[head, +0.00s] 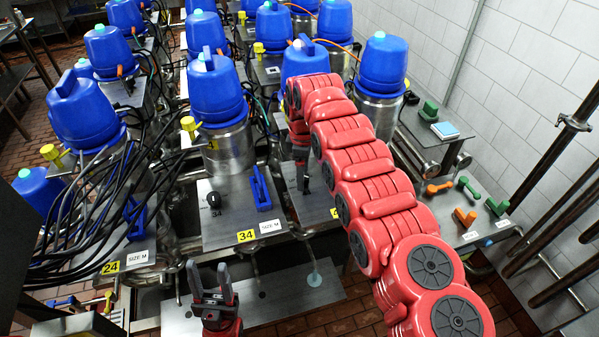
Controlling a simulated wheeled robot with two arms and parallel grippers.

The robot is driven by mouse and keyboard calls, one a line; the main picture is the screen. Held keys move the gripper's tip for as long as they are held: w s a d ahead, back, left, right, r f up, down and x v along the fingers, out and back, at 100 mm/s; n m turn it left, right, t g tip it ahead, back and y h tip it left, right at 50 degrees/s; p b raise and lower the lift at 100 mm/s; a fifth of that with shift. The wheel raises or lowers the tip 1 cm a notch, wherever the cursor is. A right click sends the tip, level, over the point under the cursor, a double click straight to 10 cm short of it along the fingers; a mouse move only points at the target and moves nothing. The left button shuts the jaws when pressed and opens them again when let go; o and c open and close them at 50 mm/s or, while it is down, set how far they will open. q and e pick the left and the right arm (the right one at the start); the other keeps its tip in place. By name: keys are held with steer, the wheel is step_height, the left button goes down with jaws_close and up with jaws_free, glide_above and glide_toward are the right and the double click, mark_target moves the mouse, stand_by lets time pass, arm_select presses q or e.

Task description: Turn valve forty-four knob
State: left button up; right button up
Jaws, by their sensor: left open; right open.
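The valve plate (295,205) right of plate 34 has a yellow label (335,213) that is partly hidden by my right arm; only a "4" is readable. A small black knob (305,184) stands upright on this plate. My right gripper (302,158) points down just above this knob, open; its fingers are small and dark, and I cannot tell whether they touch the knob. My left gripper (213,284) is open and empty at the bottom, in front of plate 34.
Plate 34 (225,228) carries a black knob (214,200) and a blue handle (261,188). Blue-capped canisters (217,90) stand in rows behind. Black cables (95,195) hang at the left. Orange and green handles (465,217) lie on the right shelf beside the tiled wall.

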steer(key=shift+s+d, duration=0.15)
jaws_close()
stand_by(0.4)
